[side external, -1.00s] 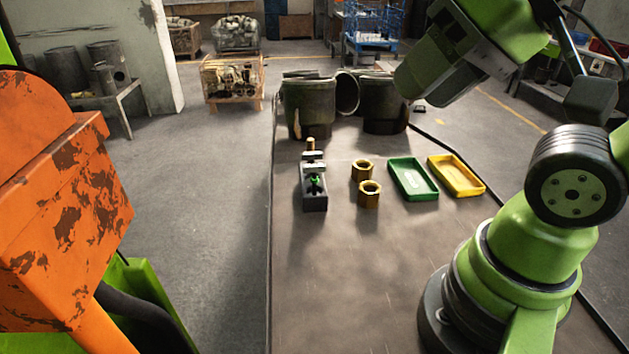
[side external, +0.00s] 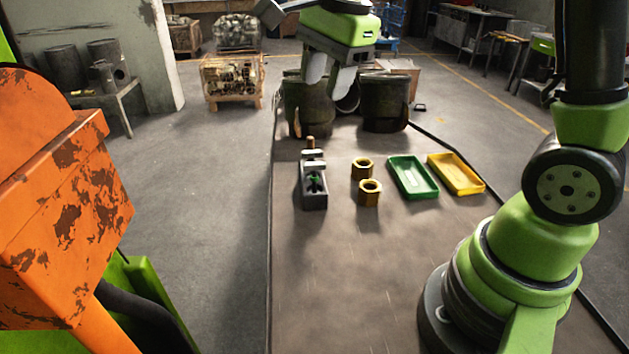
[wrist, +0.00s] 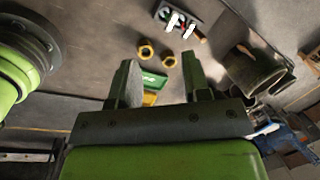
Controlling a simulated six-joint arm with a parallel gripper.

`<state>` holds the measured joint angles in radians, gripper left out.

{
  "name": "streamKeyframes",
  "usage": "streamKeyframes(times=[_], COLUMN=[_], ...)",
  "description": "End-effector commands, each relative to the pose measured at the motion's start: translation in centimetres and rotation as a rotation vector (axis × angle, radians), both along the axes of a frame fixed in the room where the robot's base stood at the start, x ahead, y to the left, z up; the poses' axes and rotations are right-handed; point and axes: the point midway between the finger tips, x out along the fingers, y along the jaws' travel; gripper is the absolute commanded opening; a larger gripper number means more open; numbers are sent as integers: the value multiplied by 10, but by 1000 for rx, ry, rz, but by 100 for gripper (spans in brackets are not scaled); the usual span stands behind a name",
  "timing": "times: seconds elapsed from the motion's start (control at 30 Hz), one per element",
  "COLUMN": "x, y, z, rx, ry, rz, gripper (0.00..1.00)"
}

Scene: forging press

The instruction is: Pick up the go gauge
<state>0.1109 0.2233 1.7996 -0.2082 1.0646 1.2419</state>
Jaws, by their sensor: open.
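A dark gauge stand (side external: 314,198) lies on the left part of the table. It holds pale metal pieces, a green-marked one (side external: 314,180) among them, which I take for the go gauge. The stand also shows at the top of the wrist view (wrist: 180,18), with green and red marks on the pale pieces. My gripper (side external: 329,76) is open and empty, high above the far part of the table, apart from the stand. In the wrist view its two fingers (wrist: 158,70) are spread with nothing held.
Two brass hex nuts (side external: 369,193) (side external: 362,168) stand right of the gauge stand. A green tray (side external: 421,190) and a yellow tray (side external: 463,180) lie further right. Dark pots (side external: 384,105) stand at the table's far end.

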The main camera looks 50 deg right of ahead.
Motion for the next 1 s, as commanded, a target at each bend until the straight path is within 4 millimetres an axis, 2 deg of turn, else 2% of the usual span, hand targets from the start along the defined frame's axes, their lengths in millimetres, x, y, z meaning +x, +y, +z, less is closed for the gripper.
streamKeyframes(times=[0.03,0.1,0.2,0.33,0.5,0.7,0.87,1.0], x=[14,29,44,53,56,56,55,54], y=[-7,-16,-26,-34,-38,-38,-38,-40], z=[-17,-38,-65,-89,-108,-137,-149,-169], rx=[14,28,35,36,34,35,35,35], ry=[50,102,161,206,225,225,224,226], rz=[-109,-265,-451,-609,-675,-675,-673,-674], gripper=[44,44,44,44,44,44,44,44])
